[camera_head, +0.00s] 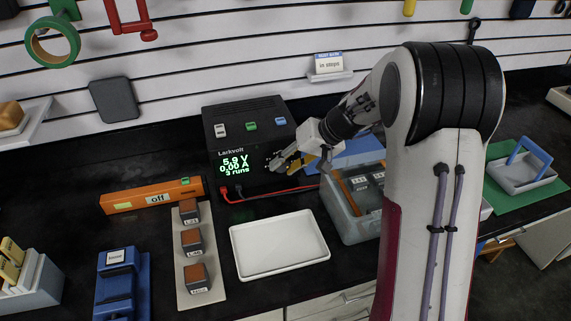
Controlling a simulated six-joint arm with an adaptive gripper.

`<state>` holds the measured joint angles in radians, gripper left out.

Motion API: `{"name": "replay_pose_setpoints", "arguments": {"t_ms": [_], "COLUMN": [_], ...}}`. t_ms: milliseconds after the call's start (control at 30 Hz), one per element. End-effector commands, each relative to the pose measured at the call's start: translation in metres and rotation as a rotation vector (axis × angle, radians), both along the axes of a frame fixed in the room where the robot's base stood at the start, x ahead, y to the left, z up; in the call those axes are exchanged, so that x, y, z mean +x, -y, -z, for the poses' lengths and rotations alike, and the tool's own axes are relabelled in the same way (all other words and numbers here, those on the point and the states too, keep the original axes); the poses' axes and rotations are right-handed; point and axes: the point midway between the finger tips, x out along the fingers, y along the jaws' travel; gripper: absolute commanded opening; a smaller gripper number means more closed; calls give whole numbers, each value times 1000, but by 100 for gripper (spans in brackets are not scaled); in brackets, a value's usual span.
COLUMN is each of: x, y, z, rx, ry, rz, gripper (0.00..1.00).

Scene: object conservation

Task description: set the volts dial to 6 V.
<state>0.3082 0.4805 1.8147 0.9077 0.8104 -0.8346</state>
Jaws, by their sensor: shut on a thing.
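The black Larkvolt power supply (252,135) stands at the back middle of the bench. Its lit display (235,163) reads 5.9 V, 0.00 A and 3 runs in green. My gripper (277,166) reaches in from the right to the front panel, just right of the display, and its fingers are shut on the volts dial. The dial itself is mostly hidden behind the fingers, so its pointer does not show.
Red and black leads (270,194) run from the front of the supply. A white tray (279,271) lies in front. A grey bin (345,228) stands below my arm. An orange bar marked off (150,197) and a board with several blocks (186,300) are to the left.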

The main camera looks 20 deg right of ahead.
Motion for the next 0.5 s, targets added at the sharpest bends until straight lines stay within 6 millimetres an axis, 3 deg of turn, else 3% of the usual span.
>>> {"name": "replay_pose_setpoints", "arguments": {"t_ms": [500], "x": [0], "y": [1], "z": [1], "rx": [84], "ry": [0], "rz": [-2], "gripper": [8]}}
